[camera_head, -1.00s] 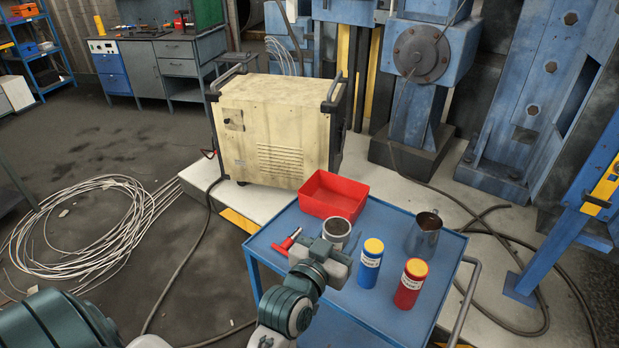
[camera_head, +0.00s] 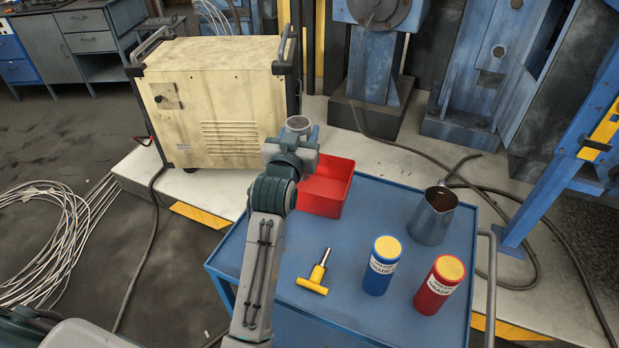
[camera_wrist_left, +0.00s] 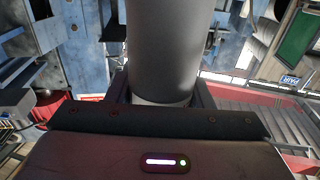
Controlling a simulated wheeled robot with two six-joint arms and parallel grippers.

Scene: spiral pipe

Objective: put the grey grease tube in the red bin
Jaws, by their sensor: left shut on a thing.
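The grey grease tube (camera_head: 299,125) is held upright in my left gripper (camera_head: 294,143), which is shut on it. Its round top shows above the jaws, and the jaws and wrist hide its lower part. In the left wrist view the tube (camera_wrist_left: 165,50) is a large grey cylinder between the jaws. The red bin (camera_head: 328,192) stands at the back left of the blue cart. My left gripper and the tube appear raised at the bin's back left corner, covering part of its left side. My right gripper is not in view.
The blue cart (camera_head: 385,218) also carries a yellow T-handled tool (camera_head: 315,280), a blue can (camera_head: 382,268), a red can (camera_head: 438,288) and a metal jug (camera_head: 433,217). A cream cabinet (camera_head: 220,100) stands behind my left gripper.

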